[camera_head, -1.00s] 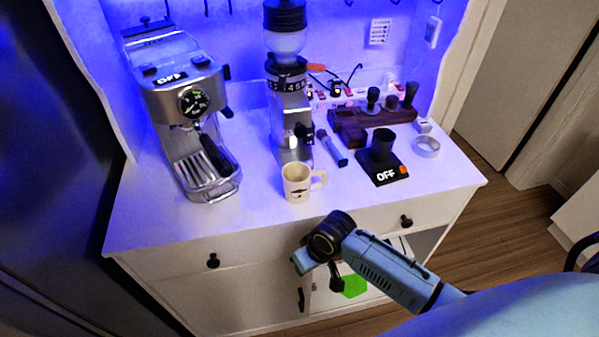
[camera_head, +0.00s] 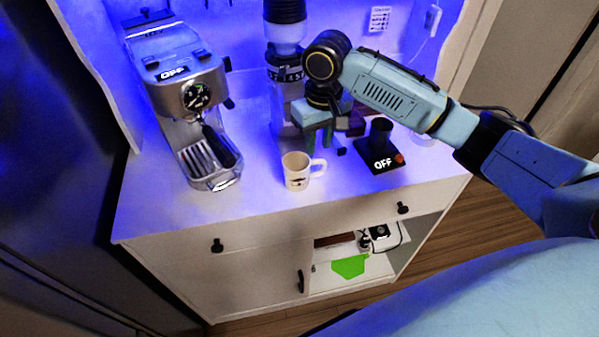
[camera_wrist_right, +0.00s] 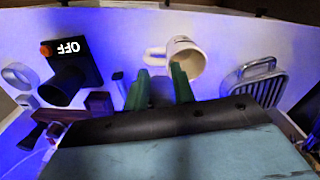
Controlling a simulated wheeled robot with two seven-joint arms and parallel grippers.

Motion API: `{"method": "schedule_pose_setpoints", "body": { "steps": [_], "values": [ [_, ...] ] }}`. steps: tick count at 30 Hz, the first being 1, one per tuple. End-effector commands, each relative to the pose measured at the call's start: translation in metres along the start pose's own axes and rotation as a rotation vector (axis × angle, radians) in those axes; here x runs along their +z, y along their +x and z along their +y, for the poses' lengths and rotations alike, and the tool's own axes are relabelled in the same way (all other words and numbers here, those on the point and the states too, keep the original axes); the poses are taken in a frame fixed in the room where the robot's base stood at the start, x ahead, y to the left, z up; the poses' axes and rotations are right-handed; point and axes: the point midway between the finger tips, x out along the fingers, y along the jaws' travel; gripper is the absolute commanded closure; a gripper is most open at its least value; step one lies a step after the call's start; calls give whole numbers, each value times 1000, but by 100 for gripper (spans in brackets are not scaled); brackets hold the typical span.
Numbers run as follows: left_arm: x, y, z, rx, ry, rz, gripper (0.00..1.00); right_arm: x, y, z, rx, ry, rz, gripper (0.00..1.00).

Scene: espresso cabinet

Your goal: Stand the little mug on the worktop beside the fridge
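The little mug (camera_head: 296,172), cream with a dark print, stands upright on the white worktop (camera_head: 265,215) near its front edge. Its handle points right in the head view. My right gripper (camera_head: 325,148) is above the worktop, behind and right of the mug. In the right wrist view my gripper (camera_wrist_right: 158,76) has its two green fingers apart with nothing between them. The mug (camera_wrist_right: 186,58) is just beyond the fingertips there, its handle ahead of the gap. A dark, tall surface (camera_head: 50,170), apparently the fridge, is at the left. My left gripper is not in view.
The espresso machine (camera_head: 190,100) stands left of the mug. The grinder (camera_head: 283,90) is behind it, partly hidden by my arm. A black scale-like device marked OFF (camera_head: 380,160) is to the right. Worktop left of the espresso machine is narrow but clear.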

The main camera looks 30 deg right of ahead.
Motion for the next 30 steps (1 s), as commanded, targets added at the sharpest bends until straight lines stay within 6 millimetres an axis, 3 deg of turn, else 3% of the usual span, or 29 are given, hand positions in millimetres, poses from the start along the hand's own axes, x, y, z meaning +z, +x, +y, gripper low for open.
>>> {"method": "schedule_pose_setpoints", "body": {
  "steps": [3,7,16,25,30],
  "values": [
    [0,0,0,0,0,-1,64,-9,-19,17,13,60,-12,75],
    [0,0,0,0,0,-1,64,-10,-18,24,17,84,-23,75],
    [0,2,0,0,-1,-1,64,-9,38,24,16,85,-24,75],
    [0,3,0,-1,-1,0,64,-9,63,25,16,83,-21,75],
    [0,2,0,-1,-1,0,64,-7,89,28,16,85,-23,75]
  ]
}}
